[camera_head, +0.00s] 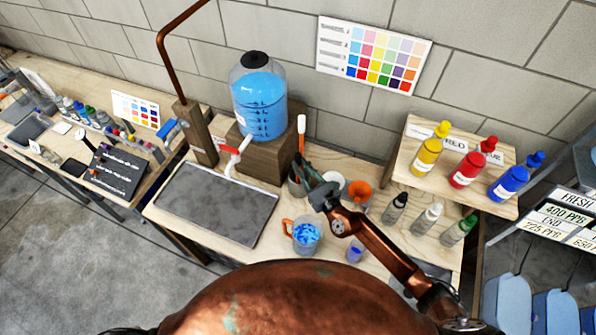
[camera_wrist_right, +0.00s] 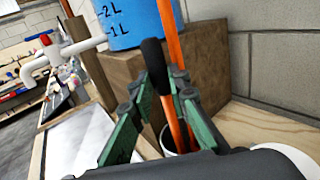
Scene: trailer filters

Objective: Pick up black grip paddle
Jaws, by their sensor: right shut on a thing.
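The black grip paddle (camera_wrist_right: 153,60) has a black handle and an orange shaft. In the right wrist view it stands slightly tilted between the fingers of my right gripper (camera_wrist_right: 162,88), which is shut on it near where the black meets the orange. In the head view my right gripper (camera_head: 316,190) is at the cup of paddles (camera_head: 296,187), and the black grip shows only as a small dark tip. The paddle's lower end is hidden in the cup. A second orange paddle with a white grip (camera_head: 301,126) stands just behind. My left gripper is not in view.
A blue-filled jug (camera_head: 259,97) sits on a wooden block behind the cup, with a white tap to its left. An orange-handled cup (camera_head: 305,234) with blue contents, an orange funnel (camera_head: 359,190) and small bottles stand nearby. A grey mat (camera_head: 215,203) lies left.

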